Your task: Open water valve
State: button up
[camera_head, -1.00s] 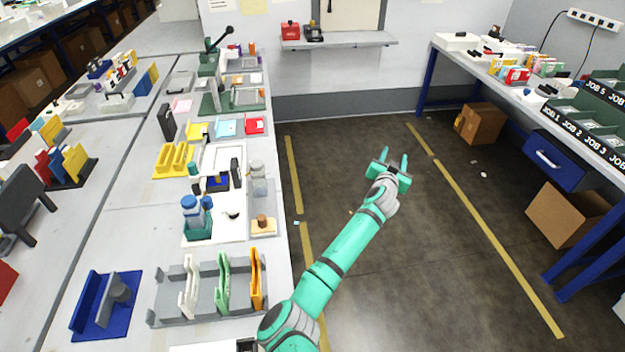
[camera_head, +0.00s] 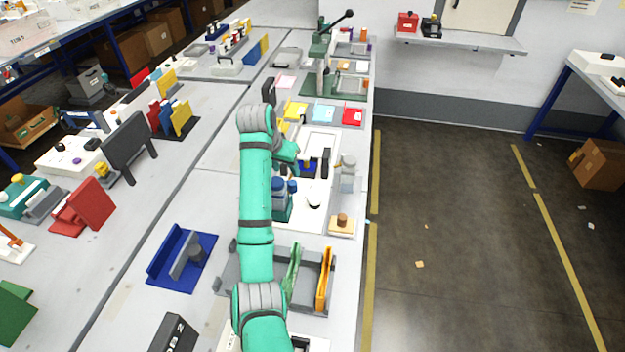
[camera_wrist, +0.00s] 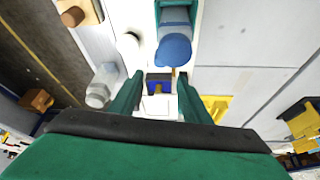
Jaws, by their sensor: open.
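I cannot clearly pick out a water valve in either view. My gripper (camera_wrist: 160,80) is open and empty, reaching over the white plotter board (camera_head: 318,142). Its two teal fingers stand on either side of a small blue, black and yellow part (camera_wrist: 158,86), seemingly above it; contact cannot be told. That part also shows in the head view (camera_head: 308,167), right of my wrist. Blue-capped bottles (camera_head: 279,184) stand in a teal holder (camera_head: 283,211); one blue cap (camera_wrist: 173,50) shows beyond the fingers. My arm hides part of the bench in the head view.
A clear bottle (camera_head: 348,172) and a wooden block with a brown knob (camera_head: 342,222) stand near the bench's right edge. A grey rack (camera_head: 312,292) with coloured plates and a blue stand (camera_head: 182,260) are nearer.

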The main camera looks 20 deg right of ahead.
aim_at(292, 182)
jog(key=x, duration=1.1)
jog(key=shift+s+a+f, duration=0.2)
jog(key=shift+a, duration=0.05)
jog(key=c, duration=1)
